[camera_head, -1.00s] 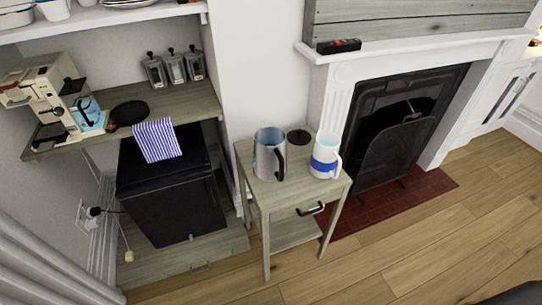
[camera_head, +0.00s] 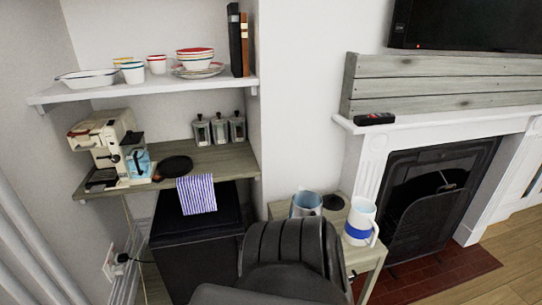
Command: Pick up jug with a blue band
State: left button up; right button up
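The jug with a blue band (camera_head: 359,220) is white, with its handle on the right. It stands upright on the right side of a small wooden side table (camera_head: 368,257). A dark round thing (camera_head: 333,202) lies on the table behind the two jugs. Neither of my grippers can be seen.
A counter (camera_head: 228,160) holds a coffee machine (camera_head: 110,147), a pan and canisters. A fireplace (camera_head: 433,195) with a mantel (camera_head: 440,120) is close on the right.

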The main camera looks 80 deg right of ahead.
aim_at(363, 226)
jog(key=u, duration=0.45)
jog(key=k, duration=2.6)
jog(key=z, duration=0.45)
